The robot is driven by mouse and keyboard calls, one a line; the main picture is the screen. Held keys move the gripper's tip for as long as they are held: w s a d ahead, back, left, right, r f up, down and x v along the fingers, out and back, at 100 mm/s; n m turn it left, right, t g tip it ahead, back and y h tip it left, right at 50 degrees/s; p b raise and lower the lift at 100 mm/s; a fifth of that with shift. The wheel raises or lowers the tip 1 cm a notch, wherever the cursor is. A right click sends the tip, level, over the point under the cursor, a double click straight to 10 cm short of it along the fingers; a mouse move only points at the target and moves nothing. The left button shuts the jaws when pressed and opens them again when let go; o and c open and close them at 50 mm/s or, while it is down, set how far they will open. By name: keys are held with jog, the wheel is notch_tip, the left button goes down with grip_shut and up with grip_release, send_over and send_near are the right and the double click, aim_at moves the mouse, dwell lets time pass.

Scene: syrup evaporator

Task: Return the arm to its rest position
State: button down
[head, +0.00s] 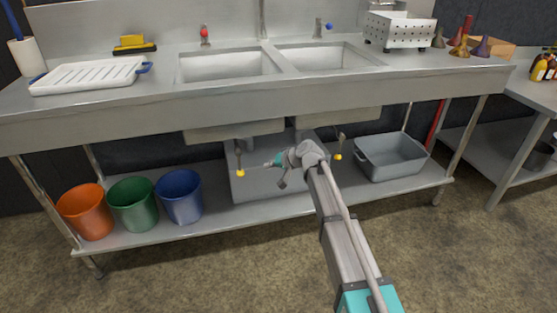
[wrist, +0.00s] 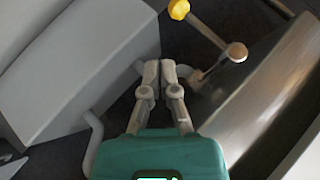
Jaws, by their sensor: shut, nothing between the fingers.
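My arm reaches out from the lower right to below the two-basin sink. My gripper (head: 268,164) is low under the sink, beneath the left basin (head: 225,65), and points left. In the wrist view its two fingers (wrist: 158,70) are together with nothing between them. A drain lever with a yellow knob (head: 240,173) hangs just left of the fingertips. In the wrist view the yellow knob (wrist: 179,9) and its rod lie beyond the fingertips, apart from them. A second lever with a yellow end (head: 338,156) hangs below the right basin (head: 323,56).
Orange (head: 87,212), green (head: 133,205) and blue (head: 180,197) buckets stand left, a grey tub (head: 392,157) right. The sink's front edge overhangs my forearm's end. The floor in front is clear.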

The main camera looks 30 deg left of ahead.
jog(key=shift+d, duration=0.1)
jog(key=d+f+m+t+h+p, duration=0.1)
jog(key=d+f+h, duration=0.15)
jog(key=d, duration=1.55)
jog(key=d+f+m+h+p, duration=0.1)
jog(key=d+f+m+h, duration=0.15)
jog(key=d, duration=1.55)
jog(key=s+d+m+h, duration=0.1)
jog(key=s+d+h, duration=0.1)
jog(key=s+d, duration=0.5)
jog(key=s+d+m+g+h+p, duration=0.1)
jog(key=s+d+h, duration=0.1)
jog(key=d, duration=0.9)
jog(key=s+d+m+h, duration=0.1)
jog(key=s+d+h, duration=0.1)
jog(key=s+d, duration=0.5)
notch_tip(320, 180, up, 38)
jog(key=w+d+p, duration=0.2)
jog(key=w+p, duration=0.1)
jog(key=p, duration=3.4)
jog(key=shift+p, duration=0.35)
